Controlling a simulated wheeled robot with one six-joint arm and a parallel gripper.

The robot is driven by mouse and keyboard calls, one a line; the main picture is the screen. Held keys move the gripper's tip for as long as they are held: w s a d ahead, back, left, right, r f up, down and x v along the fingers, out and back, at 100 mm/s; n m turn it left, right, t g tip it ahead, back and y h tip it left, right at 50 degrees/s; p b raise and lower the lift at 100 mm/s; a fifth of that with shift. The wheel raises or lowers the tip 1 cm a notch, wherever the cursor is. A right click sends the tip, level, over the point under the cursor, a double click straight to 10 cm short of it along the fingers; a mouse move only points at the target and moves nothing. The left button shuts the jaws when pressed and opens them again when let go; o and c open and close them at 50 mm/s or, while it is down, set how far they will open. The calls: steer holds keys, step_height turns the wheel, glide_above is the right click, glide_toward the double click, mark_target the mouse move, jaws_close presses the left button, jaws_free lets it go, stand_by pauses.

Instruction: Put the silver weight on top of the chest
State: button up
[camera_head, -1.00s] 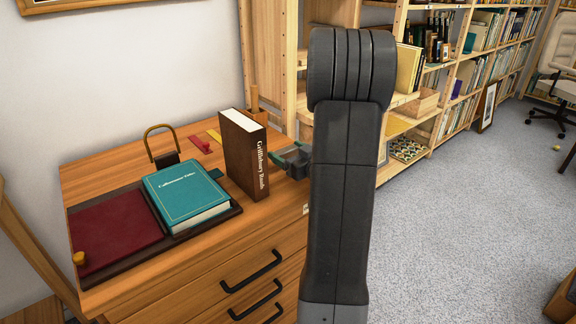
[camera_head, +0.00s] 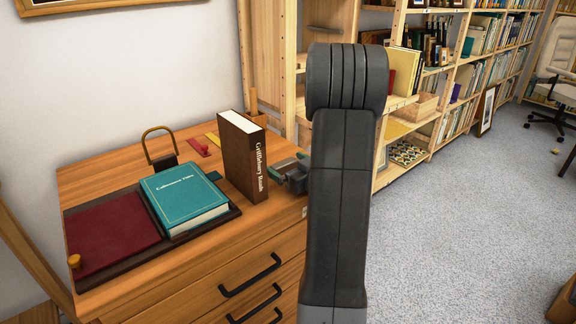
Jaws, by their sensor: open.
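The chest (camera_head: 215,275) is a wooden drawer unit with black handles, and its top fills the left half of the head view. My gripper (camera_head: 284,169) shows partly, with greenish and dark grey parts, at the right end of the chest top beside the upright brown book. It looks open. My dark arm (camera_head: 340,190) stands in front and hides the rest of it. I cannot make out the silver weight; whether it is hidden by the gripper or the arm, I cannot tell.
Shelves (camera_head: 420,130) stand behind. Bare wood shows along the front edge.

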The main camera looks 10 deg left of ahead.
steer(key=shift+r, duration=0.2)
steer(key=p+v, duration=0.1)
steer(key=v, duration=1.1)
steer(key=shift+p, duration=0.3)
